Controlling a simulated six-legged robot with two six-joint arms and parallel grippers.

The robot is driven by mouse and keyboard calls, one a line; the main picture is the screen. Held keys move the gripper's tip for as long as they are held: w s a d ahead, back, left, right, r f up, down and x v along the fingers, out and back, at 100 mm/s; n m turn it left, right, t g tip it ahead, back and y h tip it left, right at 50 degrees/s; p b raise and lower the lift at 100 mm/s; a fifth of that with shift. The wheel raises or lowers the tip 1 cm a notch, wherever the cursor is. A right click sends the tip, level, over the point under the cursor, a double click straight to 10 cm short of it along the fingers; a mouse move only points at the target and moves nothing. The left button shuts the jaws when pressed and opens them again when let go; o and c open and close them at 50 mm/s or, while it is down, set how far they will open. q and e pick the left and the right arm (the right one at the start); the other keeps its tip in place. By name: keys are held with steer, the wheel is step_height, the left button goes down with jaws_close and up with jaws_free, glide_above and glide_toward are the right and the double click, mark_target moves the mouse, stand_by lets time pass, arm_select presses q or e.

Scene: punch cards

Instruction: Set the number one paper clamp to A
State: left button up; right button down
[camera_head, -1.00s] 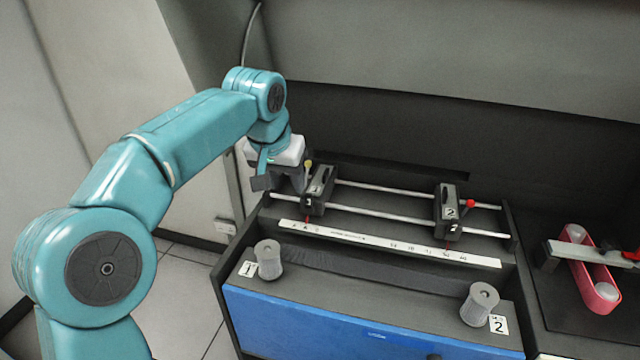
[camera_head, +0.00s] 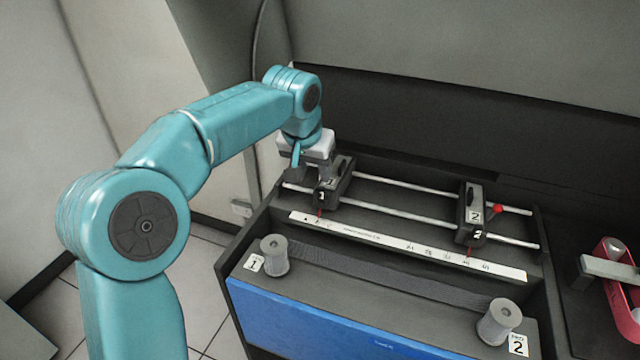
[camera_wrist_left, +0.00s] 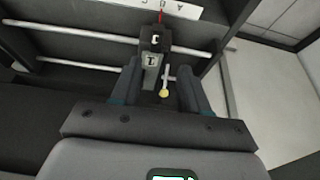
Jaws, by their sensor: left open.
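The number one paper clamp (camera_head: 336,184) is a dark block on two silver rails, near their left end. Its red pointer (camera_head: 319,213) meets the white scale strip (camera_head: 400,244) among the left-hand letters; I cannot read which letter it marks. My left gripper (camera_head: 312,172) is at the clamp's left side and hides its yellow-tipped lever in the head view. In the left wrist view, my open fingers (camera_wrist_left: 162,88) stand on either side of the yellow-tipped lever (camera_wrist_left: 164,92) and the clamp's near end (camera_wrist_left: 150,60). I cannot tell whether they touch. My right gripper is out of view.
The number two clamp (camera_head: 472,212), with a red knob (camera_head: 497,209), sits toward the right of the rails. Two grey knobs (camera_head: 274,254) (camera_head: 499,321) stand in front, above a blue panel (camera_head: 330,325).

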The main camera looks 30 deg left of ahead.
mark_target(320, 187)
arm_select(q)
steer(key=x, duration=0.6)
steer(key=shift+w+d, duration=0.15)
steer(key=shift+d, duration=0.15)
steer(key=shift+w+a+f, duration=0.1)
steer(key=shift+a+f, duration=0.1)
steer(key=shift+f, duration=0.15)
steer(key=shift+w+d, duration=0.1)
steer(key=shift+d, duration=0.2)
steer(key=shift+a, duration=0.25)
jaws_close()
